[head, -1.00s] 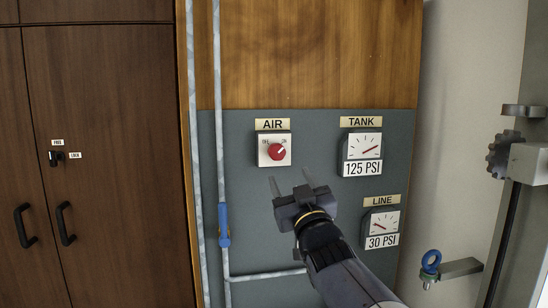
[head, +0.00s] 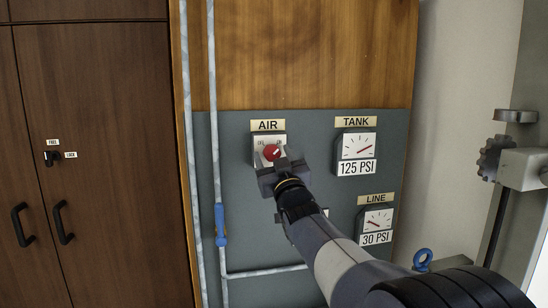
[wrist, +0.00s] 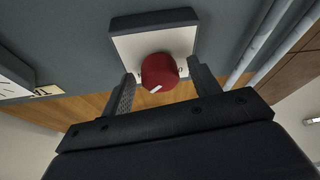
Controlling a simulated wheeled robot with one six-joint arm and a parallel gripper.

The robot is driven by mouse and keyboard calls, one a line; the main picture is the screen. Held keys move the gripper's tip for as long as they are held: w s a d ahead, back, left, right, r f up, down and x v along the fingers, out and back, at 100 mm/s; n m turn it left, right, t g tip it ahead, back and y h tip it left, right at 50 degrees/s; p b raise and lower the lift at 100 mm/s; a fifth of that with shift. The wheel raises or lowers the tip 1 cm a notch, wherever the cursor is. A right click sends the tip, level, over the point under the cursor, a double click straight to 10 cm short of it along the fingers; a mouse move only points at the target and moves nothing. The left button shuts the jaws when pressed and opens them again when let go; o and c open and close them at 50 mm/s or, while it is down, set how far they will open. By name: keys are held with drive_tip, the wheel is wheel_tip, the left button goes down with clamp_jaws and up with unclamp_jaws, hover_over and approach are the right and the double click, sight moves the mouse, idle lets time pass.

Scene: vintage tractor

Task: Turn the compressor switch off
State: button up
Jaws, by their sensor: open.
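The compressor switch is a red round knob (head: 271,152) on a white plate (head: 258,143) under the AIR label (head: 267,126). In the head view its white mark points up and right, toward the ON side. My gripper (head: 276,163) is in front of the plate and hides its lower part. In the wrist view the red knob (wrist: 159,73) sits between the two open fingers of my gripper (wrist: 163,86), one finger on each side. I see a gap on both sides of the knob; it is not gripped.
The TANK gauge (head: 357,146) reads 125 PSI and the LINE gauge (head: 376,221) reads 30 PSI, both right of the switch. Pale pipes with a blue valve handle (head: 220,224) run on the left. A brown cabinet (head: 100,120) stands farther left.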

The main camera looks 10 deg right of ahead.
drive_tip(key=shift+c, duration=0.6)
drive_tip(key=c, duration=0.9)
drive_tip(key=shift+o, duration=0.2)
drive_tip(key=shift+n, duration=0.4)
drive_tip(key=n+y, duration=0.2)
drive_tip(key=n, duration=0.2)
drive_tip(key=shift+d+r+g, duration=0.1)
drive_tip(key=shift+d+g, duration=0.05)
drive_tip(key=shift+g, duration=0.25)
drive_tip(key=n+y+p, duration=0.1)
drive_tip(key=n, duration=0.1)
drive_tip(key=n+g+p, duration=0.1)
drive_tip(key=n+p, duration=0.1)
drive_tip(key=n+g+y+p, duration=0.1)
drive_tip(key=n, duration=0.2)
drive_tip(key=shift+d+r+y, duration=0.1)
drive_tip(key=shift+r+y, duration=0.15)
drive_tip(key=shift+y, duration=0.05)
drive_tip(key=n+g+p, duration=0.2)
drive_tip(key=n+p, duration=0.2)
drive_tip(key=n, duration=0.1)
drive_tip(key=shift+r+n+p, duration=0.15)
drive_tip(key=shift+n+p, duration=0.25)
drive_tip(key=shift+n+g+p, duration=0.8)
drive_tip(key=shift+n+p, duration=0.65)
drive_tip(key=shift+n, duration=0.25)
